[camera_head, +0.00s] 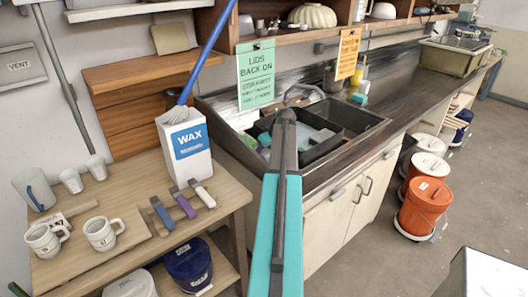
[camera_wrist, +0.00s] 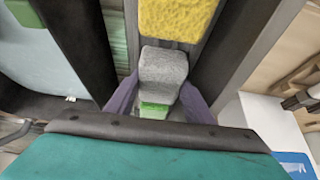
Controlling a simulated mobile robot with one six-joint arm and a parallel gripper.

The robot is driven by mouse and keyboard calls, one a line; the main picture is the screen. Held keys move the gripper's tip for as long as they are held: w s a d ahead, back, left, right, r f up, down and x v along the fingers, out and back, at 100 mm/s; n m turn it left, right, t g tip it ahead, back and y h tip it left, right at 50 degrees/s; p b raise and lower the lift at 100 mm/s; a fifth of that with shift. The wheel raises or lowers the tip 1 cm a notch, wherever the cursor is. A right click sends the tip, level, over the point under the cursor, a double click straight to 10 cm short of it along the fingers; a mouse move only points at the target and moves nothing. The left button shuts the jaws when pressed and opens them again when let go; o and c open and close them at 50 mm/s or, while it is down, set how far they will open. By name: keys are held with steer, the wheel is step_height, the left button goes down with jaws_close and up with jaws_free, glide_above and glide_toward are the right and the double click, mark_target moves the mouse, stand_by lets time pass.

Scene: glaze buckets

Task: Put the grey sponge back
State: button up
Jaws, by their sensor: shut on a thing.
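In the wrist view the grey sponge (camera_wrist: 163,72), a small rough block, sits between the two purple-grey fingers of my gripper (camera_wrist: 160,90). The gripper is shut on it. A green block (camera_wrist: 155,108) shows just below the sponge in the picture, and a yellow sponge (camera_wrist: 177,18) lies above it, close by. Dark straight walls run along both sides of the yellow sponge. In the head view my teal arm reaches over the sink (camera_head: 345,118); the fingers and the grey sponge cannot be made out there.
A white WAX box (camera_head: 185,145) holding a blue-handled brush stands left of the sink on a wooden table (camera_head: 225,195). Mugs (camera_head: 103,233) and several small tools lie there. Green (camera_head: 256,75) and orange signs hang above the sink. Orange buckets (camera_head: 425,205) stand on the floor at right.

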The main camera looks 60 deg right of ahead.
steer(key=shift+f, duration=0.2)
steer(key=o, duration=0.7)
steer(key=shift+r, duration=0.25)
steer(key=b+v, duration=0.3)
steer(key=v, duration=0.8)
steer(key=shift+s+r, duration=0.2)
steer(key=shift+r, duration=0.15)
steer(key=shift+a, duration=0.15)
